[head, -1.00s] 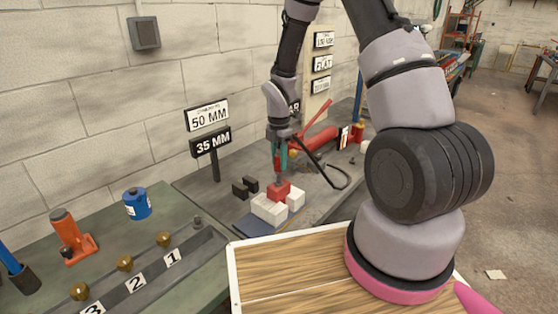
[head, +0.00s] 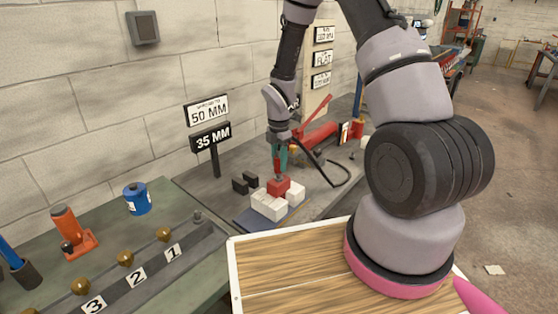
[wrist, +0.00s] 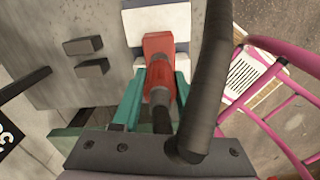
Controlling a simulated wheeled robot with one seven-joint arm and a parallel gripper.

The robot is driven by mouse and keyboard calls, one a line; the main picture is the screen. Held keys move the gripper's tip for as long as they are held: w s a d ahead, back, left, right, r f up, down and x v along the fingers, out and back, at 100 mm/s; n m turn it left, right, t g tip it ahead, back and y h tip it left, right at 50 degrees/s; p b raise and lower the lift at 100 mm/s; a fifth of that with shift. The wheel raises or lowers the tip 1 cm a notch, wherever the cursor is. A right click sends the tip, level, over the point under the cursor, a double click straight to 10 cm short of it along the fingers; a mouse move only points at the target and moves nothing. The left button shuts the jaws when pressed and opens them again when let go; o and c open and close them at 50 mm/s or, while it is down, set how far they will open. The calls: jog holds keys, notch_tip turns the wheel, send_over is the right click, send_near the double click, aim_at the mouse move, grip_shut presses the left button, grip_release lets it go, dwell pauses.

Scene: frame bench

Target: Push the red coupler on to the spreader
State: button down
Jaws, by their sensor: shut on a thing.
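The red block-like spreader (head: 279,188) sits upright among white blocks (head: 268,206) on a blue mat at the bench's front edge. It also shows in the wrist view (wrist: 157,50). A short grey fitting stands on its top. My gripper (head: 280,168) is directly above it, teal fingers pointing down, shut on the red coupler (wrist: 161,97).
Two small black blocks (head: 245,183) lie left of the white blocks. A red pump-like tool (head: 318,135) with a raised lever stands behind. Signs reading 50 MM and 35 MM (head: 211,137) stand at left. A wooden-topped surface (head: 290,265) is in front.

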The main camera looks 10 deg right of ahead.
jog(key=shift+f, duration=0.75)
jog(key=shift+c, duration=1.8)
grip_release()
notch_tip(320, 180, up, 11)
jog(key=shift+f, duration=0.1)
